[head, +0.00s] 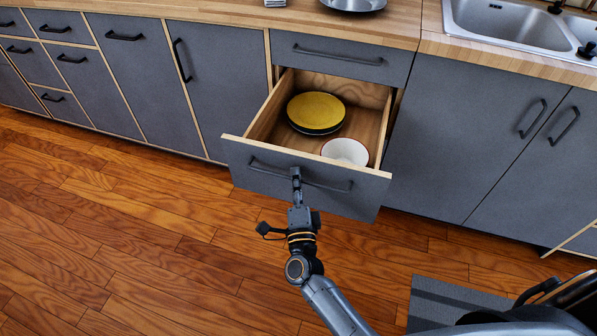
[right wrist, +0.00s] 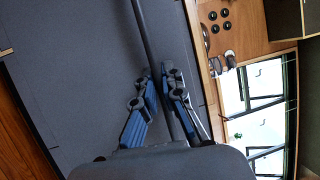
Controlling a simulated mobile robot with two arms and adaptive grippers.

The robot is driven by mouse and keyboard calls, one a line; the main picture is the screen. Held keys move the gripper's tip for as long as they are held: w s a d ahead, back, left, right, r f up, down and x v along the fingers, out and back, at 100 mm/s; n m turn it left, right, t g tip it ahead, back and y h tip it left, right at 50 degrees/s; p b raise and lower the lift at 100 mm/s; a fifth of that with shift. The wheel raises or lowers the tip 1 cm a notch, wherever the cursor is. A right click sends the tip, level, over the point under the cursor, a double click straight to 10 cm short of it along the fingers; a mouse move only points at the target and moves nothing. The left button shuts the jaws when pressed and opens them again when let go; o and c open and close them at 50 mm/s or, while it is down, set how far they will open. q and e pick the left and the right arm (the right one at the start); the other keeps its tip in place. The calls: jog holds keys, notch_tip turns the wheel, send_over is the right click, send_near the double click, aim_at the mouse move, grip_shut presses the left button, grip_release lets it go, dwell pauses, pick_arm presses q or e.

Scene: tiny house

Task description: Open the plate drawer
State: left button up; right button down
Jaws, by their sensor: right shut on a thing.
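The plate drawer (head: 238,165) stands pulled out from the grey cabinet in the head view. A yellow plate on a dark one (head: 317,110) and a white bowl with a red rim (head: 345,151) lie inside. In the right wrist view the handle (right wrist: 146,40) runs between the two fingers (right wrist: 165,92) against the grey drawer front. My left gripper is not in view.
A shut drawer (head: 340,60) sits directly above. Cabinet doors (head: 470,140) stand shut on the right, below the sink (head: 510,28). More shut drawers and doors (head: 130,75) line the left. The wooden floor (head: 130,220) is clear on the left. A grey mat (head: 440,300) lies at the lower right.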

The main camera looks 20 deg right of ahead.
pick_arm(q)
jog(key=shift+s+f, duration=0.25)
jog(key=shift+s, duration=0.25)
pick_arm(e)
jog(key=shift+s+a, duration=0.25)
jog(key=shift+s, duration=0.15)
jog(key=c, duration=1.7)
grip_release()
jog(key=shift+c, duration=0.2)
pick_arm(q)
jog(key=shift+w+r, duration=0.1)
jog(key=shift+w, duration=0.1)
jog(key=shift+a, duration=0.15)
pick_arm(e)
jog(key=v, duration=1.2)
jog(key=shift+f, duration=0.15)
jog(key=shift+w, duration=0.1)
